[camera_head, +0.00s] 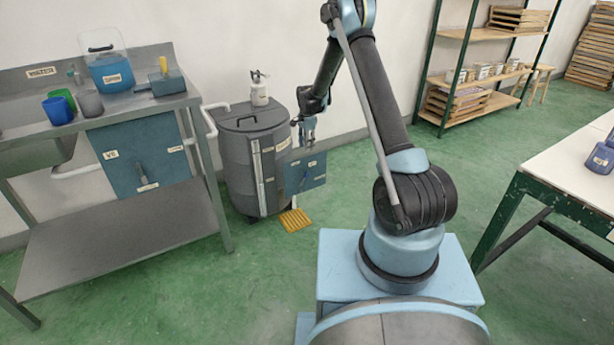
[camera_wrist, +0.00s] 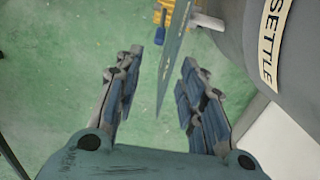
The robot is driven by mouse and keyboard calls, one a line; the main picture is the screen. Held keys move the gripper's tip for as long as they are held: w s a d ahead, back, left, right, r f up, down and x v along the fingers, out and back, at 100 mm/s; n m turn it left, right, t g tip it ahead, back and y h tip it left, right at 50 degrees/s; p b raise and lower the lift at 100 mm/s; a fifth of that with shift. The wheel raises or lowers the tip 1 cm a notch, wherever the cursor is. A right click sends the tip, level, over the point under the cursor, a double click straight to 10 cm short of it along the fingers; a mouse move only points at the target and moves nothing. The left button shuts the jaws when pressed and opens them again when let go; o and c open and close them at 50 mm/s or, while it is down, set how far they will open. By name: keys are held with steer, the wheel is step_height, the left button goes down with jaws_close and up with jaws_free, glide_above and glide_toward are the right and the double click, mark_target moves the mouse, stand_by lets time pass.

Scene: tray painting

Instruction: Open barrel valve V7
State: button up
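The grey barrel (camera_head: 236,160) stands against the wall in the head view. A blue panel (camera_head: 312,181) with small pale labels is at its front right; I cannot read V7 on it. In the wrist view the panel shows nearly edge-on (camera_wrist: 172,62). A small dark blue part (camera_wrist: 160,34), perhaps the valve handle, shows at the panel's left, beyond my fingertips. My gripper (camera_wrist: 157,75) is open and empty between its fingers apart from the panel's near edge, which reaches into the gap. In the head view my gripper (camera_head: 304,128) is just above the panel.
The barrel's curved wall with a SETTLE label (camera_wrist: 277,35) is close on the right in the wrist view, with a pale pipe stub (camera_wrist: 207,21). A yellow grate (camera_head: 295,220) lies on the floor. A sink bench (camera_head: 120,225) stands left, a white table (camera_head: 570,170) right.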

mark_target(306, 173)
step_height(306, 173, down, 17)
steer(key=shift+f, duration=0.2)
stand_by(0.6)
steer(key=shift+c, duration=0.3)
jaws_close()
